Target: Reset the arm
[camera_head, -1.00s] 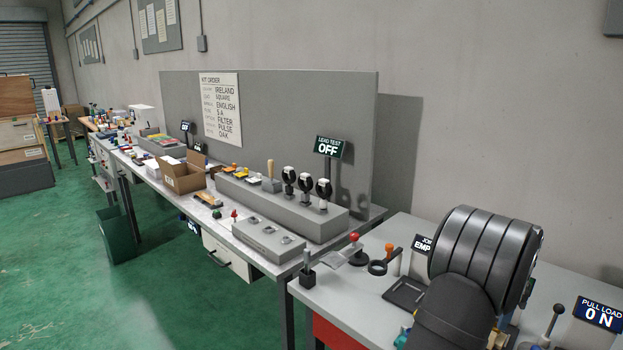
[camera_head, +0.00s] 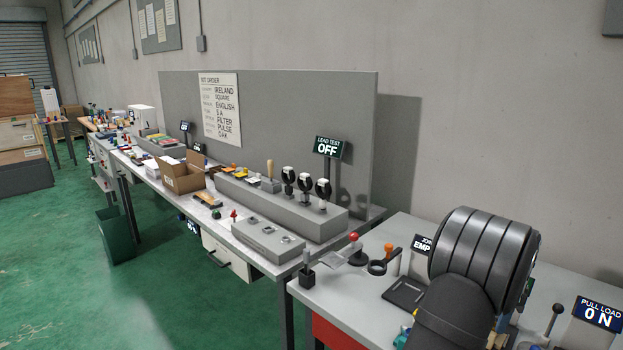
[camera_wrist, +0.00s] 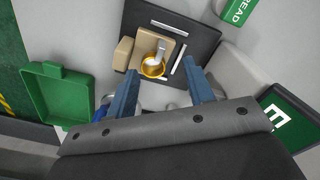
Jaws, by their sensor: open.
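In the wrist view my gripper (camera_wrist: 160,92) shows as two blue fingers, spread apart with a gap between them. It is open and holds nothing. A tan block fixture (camera_wrist: 147,52) with a round yellow-rimmed part (camera_wrist: 153,68) lies beyond the fingertips, on a dark plate (camera_wrist: 203,35). In the head view my dark arm link fills the lower right, and the fingers are hidden there.
A green tray (camera_wrist: 62,92) lies left of the fingers in the wrist view. In the head view a grey bench (camera_head: 345,290) holds a black tray (camera_head: 403,294), a red-knobbed part (camera_head: 354,238) and a PULL LOAD sign (camera_head: 599,314). A cardboard box (camera_head: 182,176) stands further back.

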